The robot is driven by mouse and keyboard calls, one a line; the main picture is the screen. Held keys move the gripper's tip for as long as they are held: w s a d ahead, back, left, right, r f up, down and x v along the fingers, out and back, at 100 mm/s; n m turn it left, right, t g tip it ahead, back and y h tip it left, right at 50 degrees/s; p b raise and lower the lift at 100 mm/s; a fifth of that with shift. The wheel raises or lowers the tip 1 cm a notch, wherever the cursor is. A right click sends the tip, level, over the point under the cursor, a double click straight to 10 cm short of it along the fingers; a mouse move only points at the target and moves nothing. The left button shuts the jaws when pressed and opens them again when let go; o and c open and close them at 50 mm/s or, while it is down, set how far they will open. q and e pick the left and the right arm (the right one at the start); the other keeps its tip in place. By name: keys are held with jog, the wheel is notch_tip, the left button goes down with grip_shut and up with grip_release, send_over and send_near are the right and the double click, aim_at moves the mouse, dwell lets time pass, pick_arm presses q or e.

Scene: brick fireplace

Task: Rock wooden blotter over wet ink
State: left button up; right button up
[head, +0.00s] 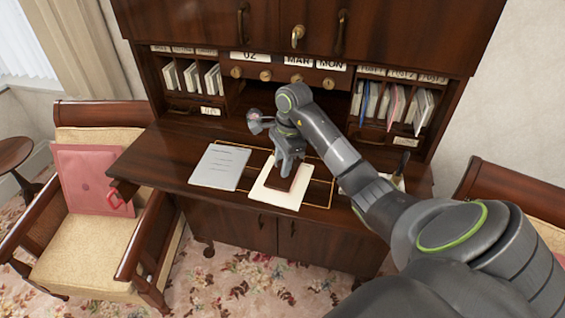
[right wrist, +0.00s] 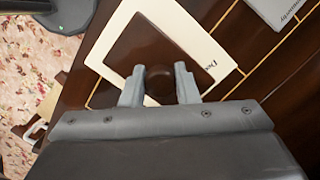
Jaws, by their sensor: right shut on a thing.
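The wooden blotter (right wrist: 142,46) is a dark brown block with a round knob (right wrist: 159,82). It lies over a cream paper (right wrist: 204,42) with some black lettering near one edge. My right gripper (right wrist: 159,88) is shut on the knob, one finger on each side. In the head view the right gripper (head: 286,172) comes down over the blotter (head: 281,184) on the cream paper (head: 270,196) on the desk. The blotter covers most of the sheet's middle, so any ink under it is hidden. My left gripper is not in view.
A grey-white printed sheet (head: 220,167) lies left of the cream paper on the dark desk (head: 160,155). Pigeonholes with envelopes (head: 205,78) and a drawer row stand behind. A chair (head: 85,220) with a pink folder (head: 92,180) is at the left. The desk's left part is clear.

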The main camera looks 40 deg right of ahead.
jog(key=shift+f+b, duration=0.45)
dwell(0.5)
jog(key=shift+s+a+t+h, duration=0.3)
jog(key=shift+t+h, duration=0.1)
jog(key=shift+h, duration=0.2)
jog(key=shift+s+a+t+h, duration=0.2)
jog(key=shift+a+t+h, duration=0.15)
jog(key=shift+h, duration=0.25)
jog(key=shift+w+d+g+y, duration=0.45)
jog(key=shift+d+g+y, duration=0.35)
jog(key=shift+y, duration=0.4)
jog(key=shift+w+d+r+g+y+p, duration=0.1)
jog(key=shift+w+d+g+y+p, duration=0.1)
jog(key=shift+g+y, duration=0.25)
jog(key=shift+w+d+r+g+y+p, duration=0.1)
jog(key=shift+d+g+y+p, duration=0.15)
jog(key=shift+y, duration=0.2)
jog(key=shift+a+f, duration=0.1)
jog(key=shift+f, duration=0.05)
jog(key=shift+s+a+f+b, duration=0.15)
jog(key=shift+b, duration=0.2)
jog(key=shift+s+a+t+h, duration=0.25)
jog(key=shift+a+t+h, duration=0.15)
jog(key=shift+t+h, duration=0.4)
